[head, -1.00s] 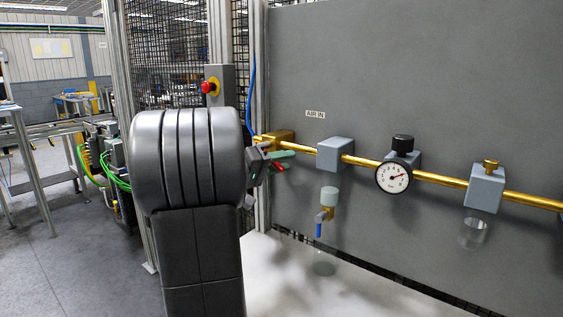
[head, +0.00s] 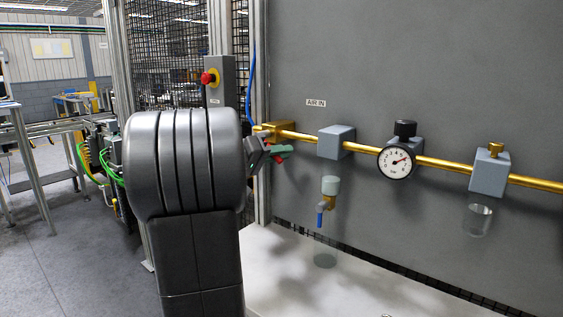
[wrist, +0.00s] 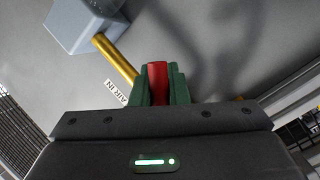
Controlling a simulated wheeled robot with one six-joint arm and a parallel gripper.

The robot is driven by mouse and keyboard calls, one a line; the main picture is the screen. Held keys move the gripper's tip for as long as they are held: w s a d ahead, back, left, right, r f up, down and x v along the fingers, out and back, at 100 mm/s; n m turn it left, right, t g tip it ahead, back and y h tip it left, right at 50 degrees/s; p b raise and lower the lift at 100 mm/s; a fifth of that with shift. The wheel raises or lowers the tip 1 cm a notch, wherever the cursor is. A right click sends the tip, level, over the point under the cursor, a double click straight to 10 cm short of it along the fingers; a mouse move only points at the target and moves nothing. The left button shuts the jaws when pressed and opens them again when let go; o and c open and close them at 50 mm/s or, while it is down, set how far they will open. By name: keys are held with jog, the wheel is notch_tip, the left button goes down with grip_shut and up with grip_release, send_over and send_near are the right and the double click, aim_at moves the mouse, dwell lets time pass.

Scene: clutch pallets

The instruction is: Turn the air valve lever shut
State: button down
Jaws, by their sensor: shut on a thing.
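The brass air valve (head: 277,128) sits at the left end of the brass pipe, below and left of the AIR IN label (head: 316,103). Its red lever shows only as a small patch in the head view, but clearly in the wrist view (wrist: 157,80). My gripper (head: 281,152) has green fingers and is at the lever, just below the valve body. In the wrist view my gripper (wrist: 159,88) is shut on the lever, one finger on each side. The lever's angle to the pipe is hard to tell because my arm and fingers hide much of it.
Along the pipe (head: 455,169) to the right are a grey block (head: 336,141), a round gauge (head: 396,161) with its needle up and right, and another grey block (head: 489,174). A red emergency button (head: 208,78) is on a post behind my arm. A pale bench (head: 290,275) lies below.

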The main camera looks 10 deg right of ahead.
jog(key=w+a+f+m+t+y+b, duration=0.1)
jog(key=w+a+f+m+y+b, duration=0.2)
jog(key=m+b, duration=0.5)
jog(key=shift+w+a+y+b, duration=0.15)
jog(key=shift+w+y+b, duration=0.4)
jog(key=shift+b, duration=2.7)
jog(key=c, duration=1.4)
grip_release()
